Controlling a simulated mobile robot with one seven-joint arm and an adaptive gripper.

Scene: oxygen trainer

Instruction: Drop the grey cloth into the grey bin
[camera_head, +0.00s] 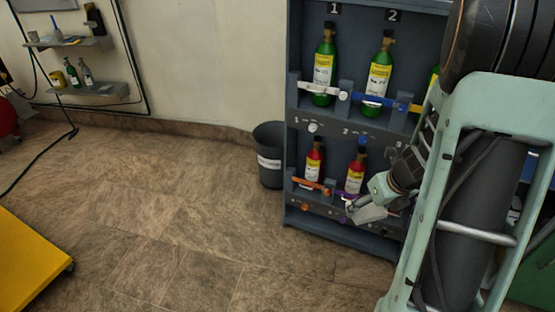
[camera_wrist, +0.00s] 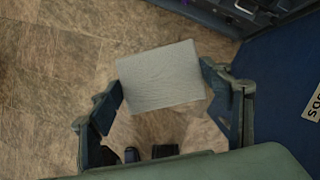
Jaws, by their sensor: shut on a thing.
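The grey cloth (camera_wrist: 162,76) is a flat, pale grey rectangle between the two fingers of my gripper (camera_wrist: 160,88) in the wrist view. My gripper is shut on it and holds it above the brown floor. In the head view my gripper (camera_head: 368,201) hangs in front of the lower part of the bottle rack, and the cloth is hard to tell apart from the fingers there. The grey bin (camera_head: 270,181) stands upright on the floor against the wall, just left of the rack. My gripper is to the right of the bin, apart from it. The bin's inside is mostly hidden.
The dark blue rack (camera_head: 347,235) holds green bottles (camera_head: 323,65) above and red bottles (camera_head: 314,160) below, close to my gripper. A yellow platform (camera_head: 30,262) is at the lower left. Wall shelves (camera_head: 90,90) hang at the far left. The floor (camera_head: 160,210) before the bin is clear.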

